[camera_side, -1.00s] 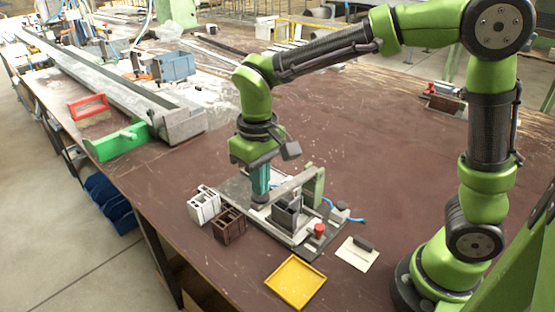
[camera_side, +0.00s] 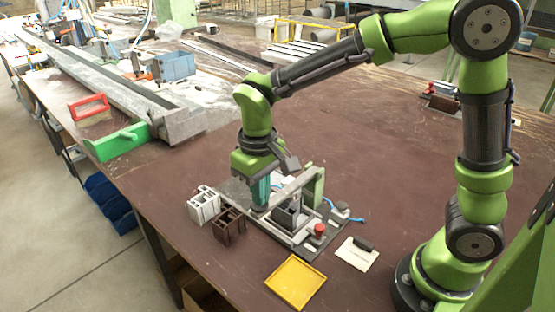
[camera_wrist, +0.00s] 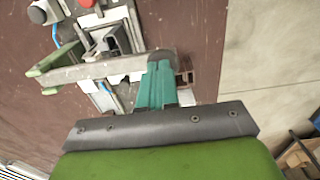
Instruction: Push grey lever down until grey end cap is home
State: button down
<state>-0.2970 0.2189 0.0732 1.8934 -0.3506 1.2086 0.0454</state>
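The grey lever (camera_side: 293,187) is a flat bar running from the green post (camera_side: 315,187) toward my gripper; in the wrist view the lever (camera_wrist: 105,70) crosses the fixture. My gripper (camera_side: 260,206) has teal fingers pointing down at the lever's free end. In the wrist view the fingers (camera_wrist: 160,66) are together and overlap that end; whether they touch it cannot be told. A dark grey hollow block (camera_side: 285,215) sits in the fixture under the lever and also shows in the wrist view (camera_wrist: 111,40). I cannot make out the end cap separately.
A white block (camera_side: 203,205) and a brown block (camera_side: 229,222) stand left of the fixture. A red button (camera_side: 319,230) is on its front right. A yellow tray (camera_side: 295,283) and a white card (camera_side: 355,255) lie in front. The table right of the fixture is mostly clear.

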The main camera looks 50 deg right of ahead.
jog(key=shift+f, duration=0.1)
dwell(0.3)
notch_tip(320, 180, up, 8)
jog(key=shift+r, duration=0.25)
dwell(0.8)
jog(key=shift+w, duration=0.1)
jog(key=s+d+r+m+t+y, duration=0.1)
jog(key=s+d+m+t+y, duration=0.1)
jog(key=s+d+m+t, duration=0.2)
jog(key=s+d+t, duration=0.3)
jog(key=s+d, duration=0.3)
jog(key=s, duration=0.1)
jog(key=shift+s+r, duration=0.25)
jog(key=shift+s, duration=0.05)
dwell(1.3)
